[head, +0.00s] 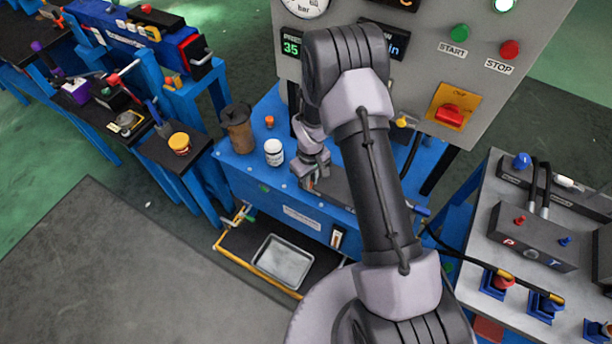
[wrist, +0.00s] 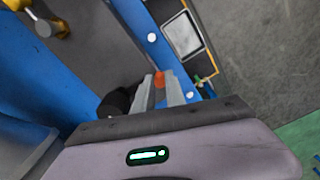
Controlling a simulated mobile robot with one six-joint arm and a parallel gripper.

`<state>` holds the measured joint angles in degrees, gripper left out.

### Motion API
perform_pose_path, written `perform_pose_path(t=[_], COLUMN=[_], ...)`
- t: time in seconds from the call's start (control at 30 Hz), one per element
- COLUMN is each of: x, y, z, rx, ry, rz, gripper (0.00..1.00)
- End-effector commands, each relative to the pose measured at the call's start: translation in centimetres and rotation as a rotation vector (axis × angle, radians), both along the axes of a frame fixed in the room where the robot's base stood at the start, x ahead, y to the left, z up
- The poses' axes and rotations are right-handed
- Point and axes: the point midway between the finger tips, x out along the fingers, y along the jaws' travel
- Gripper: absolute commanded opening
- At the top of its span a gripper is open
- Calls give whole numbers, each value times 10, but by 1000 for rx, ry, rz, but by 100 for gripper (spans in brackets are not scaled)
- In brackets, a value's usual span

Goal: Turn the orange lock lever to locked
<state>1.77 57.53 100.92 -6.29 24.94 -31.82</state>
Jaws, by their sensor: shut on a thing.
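My gripper (wrist: 160,88) points down at the blue stand in the wrist view, with its two fingers close together. A small orange piece, which looks like the orange lock lever (wrist: 159,78), shows between the fingertips, and they are shut on it. Most of the lever is hidden by the fingers, so I cannot tell its angle. In the head view my gripper (head: 312,172) is low over the blue stand top (head: 240,170), right of the white bottle. The lever cannot be made out there.
A brown cup (head: 238,128), a white bottle (head: 274,152) and a small orange-capped item (head: 269,122) stand left of my gripper. A grey control panel (head: 470,90) rises behind. A metal tray (head: 283,261) sits below in a yellow frame. Open floor (head: 110,270) lies at the left front.

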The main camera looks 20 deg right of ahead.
Motion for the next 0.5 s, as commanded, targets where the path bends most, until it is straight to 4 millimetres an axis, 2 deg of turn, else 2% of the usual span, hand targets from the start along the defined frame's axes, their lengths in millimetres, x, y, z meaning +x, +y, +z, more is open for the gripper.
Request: perform_pose_path(t=[0.5], x=[-7], y=[-7], z=[0], rx=[0], ry=[0], rz=[123], gripper=[0])
